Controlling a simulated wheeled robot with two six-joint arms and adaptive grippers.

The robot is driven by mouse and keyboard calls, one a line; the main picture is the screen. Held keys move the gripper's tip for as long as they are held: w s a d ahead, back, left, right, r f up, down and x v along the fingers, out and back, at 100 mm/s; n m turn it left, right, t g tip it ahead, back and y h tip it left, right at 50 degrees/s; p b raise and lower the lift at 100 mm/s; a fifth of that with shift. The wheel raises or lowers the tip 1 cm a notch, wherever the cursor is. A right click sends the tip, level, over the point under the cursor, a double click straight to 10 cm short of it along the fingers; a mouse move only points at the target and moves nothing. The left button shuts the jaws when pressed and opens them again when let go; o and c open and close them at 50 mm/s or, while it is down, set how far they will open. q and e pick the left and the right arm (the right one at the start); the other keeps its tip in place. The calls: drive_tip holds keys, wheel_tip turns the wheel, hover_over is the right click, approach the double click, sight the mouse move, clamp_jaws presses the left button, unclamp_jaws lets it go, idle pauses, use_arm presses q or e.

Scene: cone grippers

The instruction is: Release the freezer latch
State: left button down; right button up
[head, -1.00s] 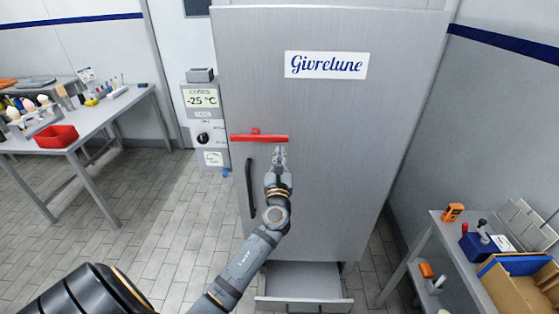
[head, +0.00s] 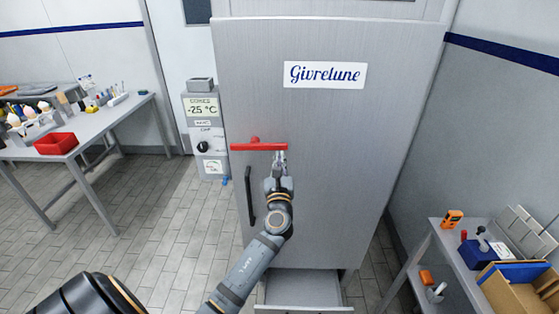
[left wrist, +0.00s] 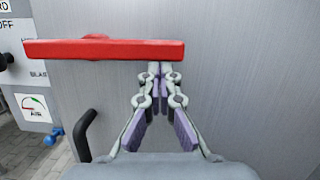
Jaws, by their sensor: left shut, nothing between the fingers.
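The grey freezer (head: 330,190) has its door shut, with a "Givrelune" label near the top. The red latch bar (head: 258,147) lies level across the door's left part. In the left wrist view the red latch (left wrist: 110,50) spans the upper left. A black door handle (head: 250,196) hangs below it. My left gripper (head: 280,155) is shut and empty, just under the latch's right end. In the left wrist view its fingertips (left wrist: 160,70) meet at the bar's lower edge near the right end; I cannot tell if they touch it. My right gripper is not in view.
A control panel (head: 205,135) reading -25 °C stands left of the freezer. An open drawer (head: 303,290) juts out at the base. A table with a red bin (head: 56,144) is at left, a bench with a cardboard box (head: 520,290) at right.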

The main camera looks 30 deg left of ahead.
use_arm(q)
drive_tip(key=shift+r, duration=0.15)
drive_tip(key=r+n, duration=0.1)
drive_tip(key=n, duration=0.1)
drive_tip(key=r+n+g+y, duration=0.1)
drive_tip(key=r+n, duration=0.1)
drive_tip(key=n, duration=0.1)
drive_tip(key=shift+w+d, duration=0.1)
drive_tip(key=shift+d, duration=0.1)
wheel_tip(320, 180, up, 5)
drive_tip(key=n+g+y+p, duration=0.1)
drive_tip(key=n+g+p, duration=0.15)
drive_tip(key=n, duration=0.75)
hover_over(281, 146)
drive_tip(key=s, duration=0.2)
drive_tip(key=shift+s+a+r+n+g+p, duration=0.25)
drive_tip(key=shift+s+a+r+n, duration=0.2)
drive_tip(key=shift+a+n, duration=0.3)
drive_tip(key=shift+s+a+r+n+g+p, duration=0.1)
drive_tip(key=shift+s+a+r+n+g, duration=0.2)
drive_tip(key=shift+a+n, duration=0.4)
drive_tip(key=shift+d+r+n, duration=0.1)
drive_tip(key=shift+d+n, duration=0.05)
drive_tip(key=shift+n, duration=0.1)
wheel_tip(281, 146, up, 10)
drive_tip(key=shift+r, duration=0.1)
